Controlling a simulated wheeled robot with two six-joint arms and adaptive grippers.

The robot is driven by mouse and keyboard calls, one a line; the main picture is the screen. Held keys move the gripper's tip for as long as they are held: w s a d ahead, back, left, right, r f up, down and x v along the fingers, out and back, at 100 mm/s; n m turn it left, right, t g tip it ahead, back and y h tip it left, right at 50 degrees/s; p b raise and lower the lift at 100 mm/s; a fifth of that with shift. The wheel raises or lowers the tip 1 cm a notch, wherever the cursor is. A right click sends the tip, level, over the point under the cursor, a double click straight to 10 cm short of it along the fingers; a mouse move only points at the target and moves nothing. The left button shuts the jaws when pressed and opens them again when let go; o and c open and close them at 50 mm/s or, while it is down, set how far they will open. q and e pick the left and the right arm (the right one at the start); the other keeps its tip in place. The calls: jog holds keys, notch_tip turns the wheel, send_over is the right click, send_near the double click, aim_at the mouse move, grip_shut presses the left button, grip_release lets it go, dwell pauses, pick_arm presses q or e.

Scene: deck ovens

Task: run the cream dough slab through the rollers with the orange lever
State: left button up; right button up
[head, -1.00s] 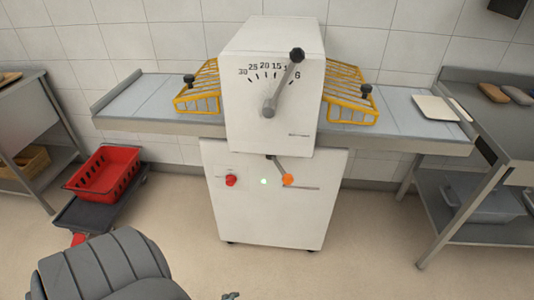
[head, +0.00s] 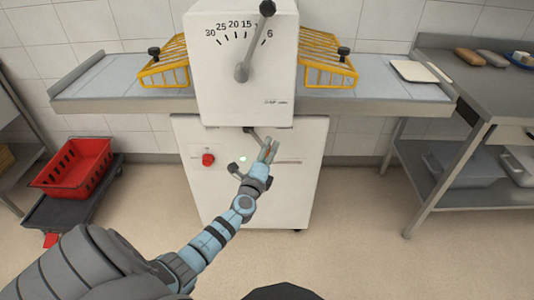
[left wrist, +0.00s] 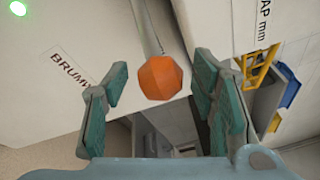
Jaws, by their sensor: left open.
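The cream dough slab (head: 414,71) lies flat on the right belt (head: 385,90) of the white dough sheeter (head: 240,75), near its outer end. The orange lever's rod (head: 253,135) hangs below the machine's head. Its orange knob (left wrist: 160,78) shows large in the left wrist view; in the head view my gripper mostly covers it. My left gripper (head: 268,150) is open in front of the lever. In the left wrist view its two green-padded fingers (left wrist: 156,88) stand on either side of the knob, with gaps visible. My right gripper is not in view.
Yellow wire guards (head: 328,67) flank the head. A grey-knobbed dial lever (head: 255,40) is on its front, and a red button (head: 208,160) is below. A red crate (head: 72,168) stands on a cart at left. A steel table (head: 485,85) stands at right.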

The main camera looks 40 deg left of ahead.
pick_arm(q)
jog(key=shift+w+a, duration=0.15)
jog(key=shift+w, duration=0.25)
grip_shut()
